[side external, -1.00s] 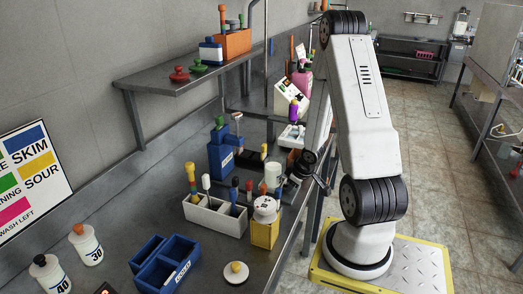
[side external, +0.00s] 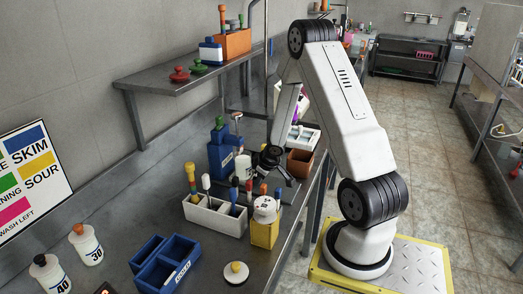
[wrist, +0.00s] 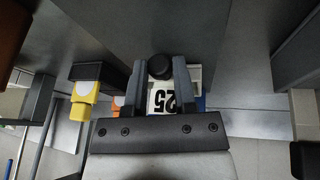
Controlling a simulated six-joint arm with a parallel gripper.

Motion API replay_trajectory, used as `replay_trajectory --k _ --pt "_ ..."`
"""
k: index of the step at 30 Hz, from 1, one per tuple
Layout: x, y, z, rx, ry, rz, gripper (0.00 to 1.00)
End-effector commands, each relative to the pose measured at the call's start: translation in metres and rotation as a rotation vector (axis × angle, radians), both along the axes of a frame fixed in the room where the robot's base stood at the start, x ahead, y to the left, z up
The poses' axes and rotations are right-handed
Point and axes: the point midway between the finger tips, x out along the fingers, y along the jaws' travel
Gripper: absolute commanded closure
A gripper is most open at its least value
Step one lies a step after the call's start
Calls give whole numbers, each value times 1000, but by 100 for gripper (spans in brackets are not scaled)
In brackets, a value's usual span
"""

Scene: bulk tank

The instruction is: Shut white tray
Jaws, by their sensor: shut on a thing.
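My gripper (side external: 272,158) is over the counter, above and behind the white caddy. In the wrist view, its fingers (wrist: 160,68) are shut on a small bottle with a black cap and a white label reading 25 (wrist: 172,98). In the side view, this white bottle (side external: 243,166) shows left of the gripper, held above the counter. A white tray (side external: 310,137) with compartments sits at the back right of the counter, partly hidden by my arm. I cannot tell whether it is open or shut. The white open caddy (side external: 215,216) holds several tools upright.
A blue container (side external: 220,160) stands left of the bottle, a brown box (side external: 300,163) right of the gripper. A yellow container (side external: 264,232) adjoins the caddy. Blue bins (side external: 165,266) and bottles stand at the front. A shelf (side external: 180,82) overhangs the back left.

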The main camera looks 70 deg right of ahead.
Motion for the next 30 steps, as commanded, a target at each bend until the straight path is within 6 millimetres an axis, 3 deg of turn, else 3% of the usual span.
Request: replay_trajectory --k 6,18,19,21,30 --pt "17 -2 1 -5 -1 -5 100" --pt "21 -1 1 -5 -4 -3 100" --pt "22 -1 1 -6 -5 -3 57" --pt "21 -1 1 -6 -5 -3 35" --pt "20 0 0 -4 -1 -3 32"
